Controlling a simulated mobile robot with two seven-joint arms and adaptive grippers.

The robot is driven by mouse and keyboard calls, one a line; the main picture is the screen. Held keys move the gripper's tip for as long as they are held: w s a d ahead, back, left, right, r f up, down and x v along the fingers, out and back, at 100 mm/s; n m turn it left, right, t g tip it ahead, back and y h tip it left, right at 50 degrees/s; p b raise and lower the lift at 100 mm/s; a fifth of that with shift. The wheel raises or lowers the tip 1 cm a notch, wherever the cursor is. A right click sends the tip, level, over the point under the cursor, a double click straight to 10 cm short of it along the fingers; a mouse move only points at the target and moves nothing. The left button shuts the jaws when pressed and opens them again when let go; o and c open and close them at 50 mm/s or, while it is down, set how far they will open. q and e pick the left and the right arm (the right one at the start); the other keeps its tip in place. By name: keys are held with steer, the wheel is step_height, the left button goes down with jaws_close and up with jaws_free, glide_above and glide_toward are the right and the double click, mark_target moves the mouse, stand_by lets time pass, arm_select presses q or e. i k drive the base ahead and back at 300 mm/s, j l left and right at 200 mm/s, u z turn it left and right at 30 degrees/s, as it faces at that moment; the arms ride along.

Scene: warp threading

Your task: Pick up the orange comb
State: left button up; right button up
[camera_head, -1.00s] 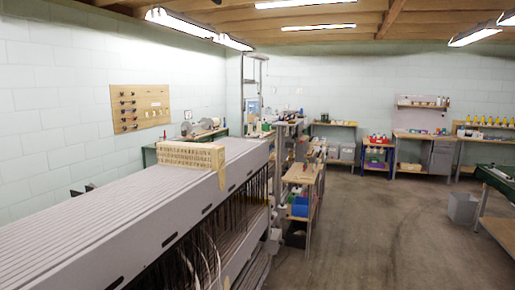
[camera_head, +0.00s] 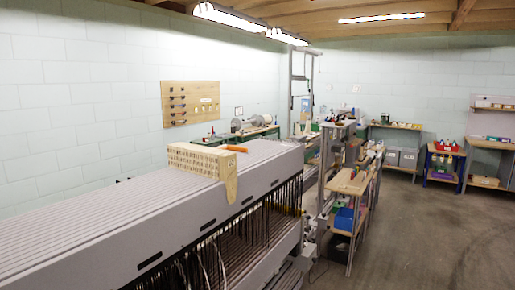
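A small orange object that looks like the orange comb (camera_head: 235,148) lies on top of the long grey loom frame, just behind the right end of a tan wooden block with rows of holes (camera_head: 195,161). Its far end is partly hidden by the block, and it is too small to make out any teeth. Neither of my grippers shows in the head view.
The long grey loom frame (camera_head: 110,210) fills the lower left, with dark heddles or threads hanging below it. A wooden shelf cart (camera_head: 350,182) with blue bins stands to its right. Open concrete floor (camera_head: 420,240) lies at the lower right.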

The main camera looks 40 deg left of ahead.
mark_target(236, 148)
steer(key=i, duration=3.4)
steer(key=i+l+u, duration=0.1)
steer(key=i+u, duration=0.3)
steer(key=i, duration=0.15)
steer(key=i+l+u, duration=0.3)
steer(key=i+u, duration=0.15)
steer(key=u, duration=2)
steer(key=i+l, duration=0.05)
steer(key=l, duration=0.05)
